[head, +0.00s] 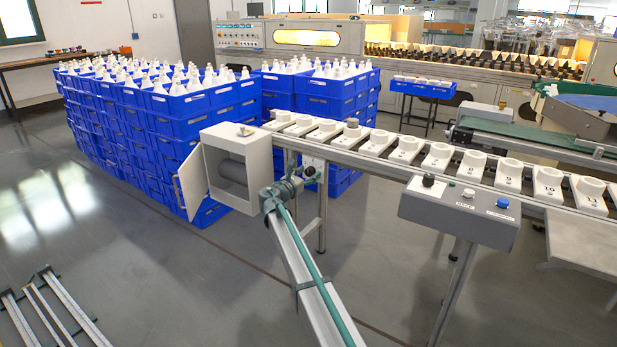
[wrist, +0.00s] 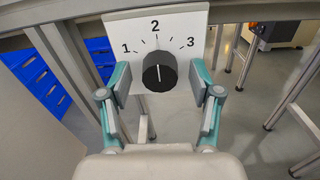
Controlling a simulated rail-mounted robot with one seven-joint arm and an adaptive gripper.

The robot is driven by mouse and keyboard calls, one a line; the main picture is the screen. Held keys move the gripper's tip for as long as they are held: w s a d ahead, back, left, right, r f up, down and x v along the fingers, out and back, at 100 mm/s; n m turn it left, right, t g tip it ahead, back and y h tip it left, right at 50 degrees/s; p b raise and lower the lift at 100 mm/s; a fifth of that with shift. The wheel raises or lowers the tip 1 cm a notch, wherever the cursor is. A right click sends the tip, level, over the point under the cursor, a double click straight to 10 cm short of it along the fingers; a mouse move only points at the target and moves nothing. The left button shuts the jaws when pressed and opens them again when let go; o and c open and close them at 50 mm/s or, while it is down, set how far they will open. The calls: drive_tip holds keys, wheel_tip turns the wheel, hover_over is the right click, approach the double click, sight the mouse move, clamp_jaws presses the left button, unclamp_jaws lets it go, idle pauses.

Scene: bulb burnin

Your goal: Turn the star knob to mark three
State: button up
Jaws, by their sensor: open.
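The star knob (wrist: 159,72) is black and round and sits on a white plate (wrist: 128,25) marked 1, 2 and 3 in the wrist view. A short white line on its face is close to upright, roughly toward mark 2. My gripper (wrist: 160,88) is open, with one teal-and-grey finger to the left of the knob and one to the right. Gaps show between both fingers and the knob. In the head view my gripper (head: 302,178) is at the conveyor's front side, beside a white cabinet; the knob is too small there to make out surely.
The white cabinet (head: 243,140) has its door (head: 192,185) open to the left of my gripper. A conveyor with numbered white holders (head: 438,157) runs to the right. A grey control box (head: 458,212) stands in front of it. Blue crates (head: 170,135) are stacked behind.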

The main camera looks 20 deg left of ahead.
drive_tip(key=shift+w, duration=0.25)
drive_tip(key=c, duration=1.1)
drive_tip(key=shift+c, duration=0.2)
